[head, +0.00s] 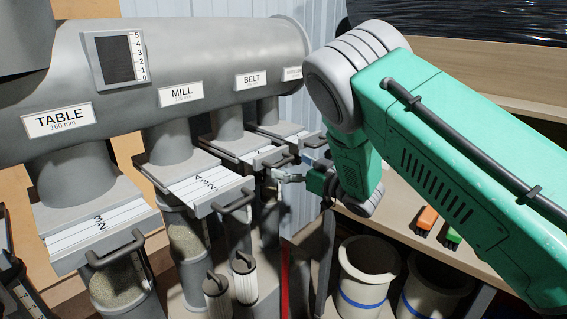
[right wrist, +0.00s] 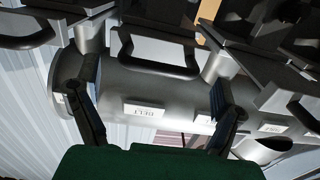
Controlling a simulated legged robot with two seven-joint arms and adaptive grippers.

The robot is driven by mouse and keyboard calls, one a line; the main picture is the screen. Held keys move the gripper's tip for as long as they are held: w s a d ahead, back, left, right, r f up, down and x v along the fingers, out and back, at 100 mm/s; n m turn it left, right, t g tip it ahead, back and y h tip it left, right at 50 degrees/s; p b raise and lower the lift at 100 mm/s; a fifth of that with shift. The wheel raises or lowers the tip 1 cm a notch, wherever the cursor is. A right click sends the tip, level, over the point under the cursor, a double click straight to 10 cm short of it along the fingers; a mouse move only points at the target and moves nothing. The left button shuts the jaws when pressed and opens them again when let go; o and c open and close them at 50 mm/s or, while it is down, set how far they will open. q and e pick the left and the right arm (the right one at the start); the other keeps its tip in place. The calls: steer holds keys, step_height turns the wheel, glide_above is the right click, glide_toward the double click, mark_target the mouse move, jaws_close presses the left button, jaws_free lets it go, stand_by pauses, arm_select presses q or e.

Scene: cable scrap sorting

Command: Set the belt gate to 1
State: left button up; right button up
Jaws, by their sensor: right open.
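The BELT label (head: 251,79) is on the big grey pipe, above the belt drop pipe (head: 229,122). The belt gate (head: 235,147) is a flat slide plate below it, with a dark handle (head: 272,158); its scale is too small to read. My right gripper (head: 283,175) is open and empty, just below and in front of that handle. In the right wrist view the two fingers (right wrist: 158,85) are spread wide, with a dark loop handle (right wrist: 155,65) between and beyond them and the upside-down BELT label (right wrist: 145,110) behind. Contact cannot be told. My left gripper is out of view.
The mill gate (head: 200,186) and table gate (head: 95,226) stick out at the left with handles. A fourth gate (head: 281,130) is just beyond. A level gauge (head: 113,58) is on the pipe. White buckets (head: 365,270) stand below my right arm.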

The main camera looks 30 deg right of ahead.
mark_target(275, 159)
steer(key=shift+x, duration=1.3)
steer(key=shift+w, duration=0.1)
steer(key=c, duration=1.7)
steer(key=shift+x, duration=1.6)
steer(key=o, duration=1.7)
steer(key=shift+d, duration=0.1)
steer(key=v, duration=1.2)
steer(key=shift+f, duration=0.1)
